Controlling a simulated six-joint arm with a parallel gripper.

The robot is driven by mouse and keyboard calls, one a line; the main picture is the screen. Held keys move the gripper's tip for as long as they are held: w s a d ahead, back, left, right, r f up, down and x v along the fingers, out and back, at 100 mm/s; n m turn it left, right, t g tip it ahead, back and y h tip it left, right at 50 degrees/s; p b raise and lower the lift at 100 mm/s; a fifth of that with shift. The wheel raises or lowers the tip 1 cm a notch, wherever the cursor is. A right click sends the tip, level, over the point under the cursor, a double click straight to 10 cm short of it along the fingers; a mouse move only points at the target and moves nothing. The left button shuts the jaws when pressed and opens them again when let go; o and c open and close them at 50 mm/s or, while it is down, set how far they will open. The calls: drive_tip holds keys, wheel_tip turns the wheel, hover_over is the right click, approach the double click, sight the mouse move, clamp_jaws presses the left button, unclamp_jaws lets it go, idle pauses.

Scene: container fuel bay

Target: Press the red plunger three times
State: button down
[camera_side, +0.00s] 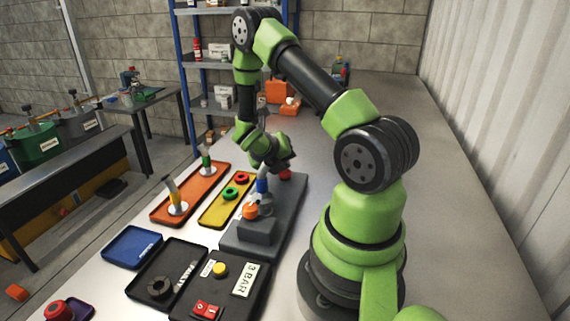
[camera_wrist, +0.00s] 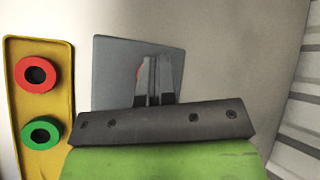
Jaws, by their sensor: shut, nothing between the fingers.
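The red plunger (camera_side: 285,175) is at the far end of the grey block, directly by my gripper (camera_side: 283,167) in the side view. In the wrist view only a thin red sliver of the plunger (camera_wrist: 139,73) shows at the left edge of the fingers. The rest is hidden behind them. My gripper (camera_wrist: 156,66) is shut and empty, with its fingers together over the grey plate (camera_wrist: 112,65). I cannot tell whether the fingertips touch the plunger or how far it is pressed.
An orange knob (camera_side: 250,211) and a blue part (camera_side: 262,186) stand nearer on the grey block. A yellow tray with a red ring (camera_wrist: 36,72) and a green ring (camera_wrist: 42,133) lies to the left. An orange tray (camera_side: 160,213) is further left. The table right of the plate is clear.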

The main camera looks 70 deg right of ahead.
drive_tip(key=shift+r, duration=1.75)
drive_tip(key=shift+r, duration=0.1)
drive_tip(key=shift+r, duration=2.4)
